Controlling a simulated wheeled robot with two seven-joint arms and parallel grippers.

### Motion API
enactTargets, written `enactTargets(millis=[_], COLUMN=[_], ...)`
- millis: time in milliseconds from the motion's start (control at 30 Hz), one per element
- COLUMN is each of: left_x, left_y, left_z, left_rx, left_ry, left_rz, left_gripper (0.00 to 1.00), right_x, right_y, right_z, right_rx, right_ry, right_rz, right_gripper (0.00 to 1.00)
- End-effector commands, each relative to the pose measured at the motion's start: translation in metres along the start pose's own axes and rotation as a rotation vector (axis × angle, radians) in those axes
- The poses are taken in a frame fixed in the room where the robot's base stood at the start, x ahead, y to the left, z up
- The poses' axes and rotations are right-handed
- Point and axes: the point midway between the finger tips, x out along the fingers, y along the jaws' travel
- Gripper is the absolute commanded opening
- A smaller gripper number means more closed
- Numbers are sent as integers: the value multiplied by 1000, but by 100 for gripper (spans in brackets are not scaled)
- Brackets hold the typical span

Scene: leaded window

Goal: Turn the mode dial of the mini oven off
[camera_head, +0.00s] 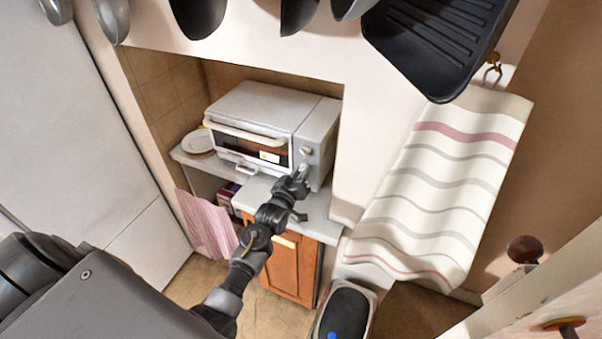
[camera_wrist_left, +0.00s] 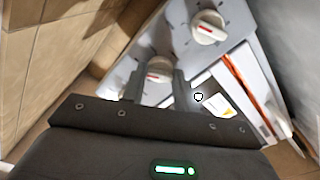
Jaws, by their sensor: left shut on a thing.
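The mini oven (camera_head: 262,108) is a white and grey box with a glass door, standing in the wall niche. Its control panel is on the right of its front. The upper dial (camera_head: 306,151) is free; it also shows as a white knob with a red mark in the left wrist view (camera_wrist_left: 208,27). My left gripper (camera_head: 303,172) is at the lower dial (camera_wrist_left: 158,75), with a finger on each side of it, shut on it. The fingers partly cover this dial. I cannot read which dial is the mode dial. My right gripper is not in view.
Plates (camera_head: 198,141) lie left of the oven. A pink cloth (camera_head: 208,224) hangs below. A striped towel (camera_head: 440,180) and a black grill pan (camera_head: 430,40) hang at the right.

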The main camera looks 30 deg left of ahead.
Motion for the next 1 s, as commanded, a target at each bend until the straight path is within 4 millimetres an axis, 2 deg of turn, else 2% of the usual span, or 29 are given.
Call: enactTargets(millis=[700,1000], left_x=[0,0], left_y=[0,0], left_z=[0,0], left_rx=[-674,-895], left_ry=[-1,-1], left_rz=[-2,0], left_gripper=[7,7], right_x=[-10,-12], right_y=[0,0], right_z=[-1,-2], right_rx=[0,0], right_ry=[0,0], right_rz=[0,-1], right_gripper=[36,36])
